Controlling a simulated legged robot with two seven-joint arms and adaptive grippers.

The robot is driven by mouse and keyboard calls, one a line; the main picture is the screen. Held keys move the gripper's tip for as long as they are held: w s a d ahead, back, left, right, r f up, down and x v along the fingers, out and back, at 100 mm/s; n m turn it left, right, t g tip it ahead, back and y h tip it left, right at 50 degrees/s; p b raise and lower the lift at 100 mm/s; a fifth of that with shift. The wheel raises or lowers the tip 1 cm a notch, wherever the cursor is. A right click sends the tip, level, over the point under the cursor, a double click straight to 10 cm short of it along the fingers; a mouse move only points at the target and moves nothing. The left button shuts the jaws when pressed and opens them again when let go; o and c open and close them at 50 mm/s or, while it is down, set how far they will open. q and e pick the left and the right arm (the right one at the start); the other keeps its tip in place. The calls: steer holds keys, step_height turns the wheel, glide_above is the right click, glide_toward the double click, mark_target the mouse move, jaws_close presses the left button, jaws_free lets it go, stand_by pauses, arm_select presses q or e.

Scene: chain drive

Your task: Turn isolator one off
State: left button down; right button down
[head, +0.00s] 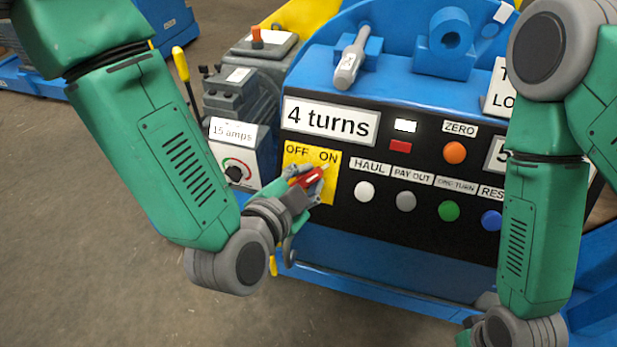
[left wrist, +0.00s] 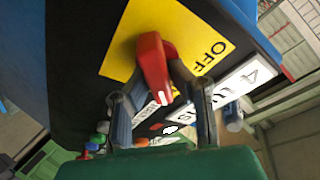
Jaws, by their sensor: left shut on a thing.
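The isolator is a red handle (head: 313,175) on a yellow plate (head: 331,192) marked OFF at upper left and ON at upper right. The handle is tilted, its pale tip towards ON. My left gripper (head: 303,181) is at the plate, shut on the red handle and hiding part of it. In the left wrist view, the red handle (left wrist: 154,62) stands out from the yellow plate (left wrist: 190,30) between the two dark fingers (left wrist: 158,90). My right arm comes down on the right, and its gripper is out of view.
A black panel carries a "4 turns" display (head: 330,121), an orange ZERO button (head: 454,152) and a row of coloured buttons right of the isolator. A "15 amps" dial box (head: 234,153) is to the left. A grey-handled tool (head: 350,62) lies on the blue top.

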arm_select(q)
steer(key=shift+s+a+f, duration=0.1)
steer(key=shift+a+f, duration=0.15)
steer(key=shift+a, duration=0.1)
steer(key=shift+d, duration=0.1)
steer(key=shift+d, duration=0.1)
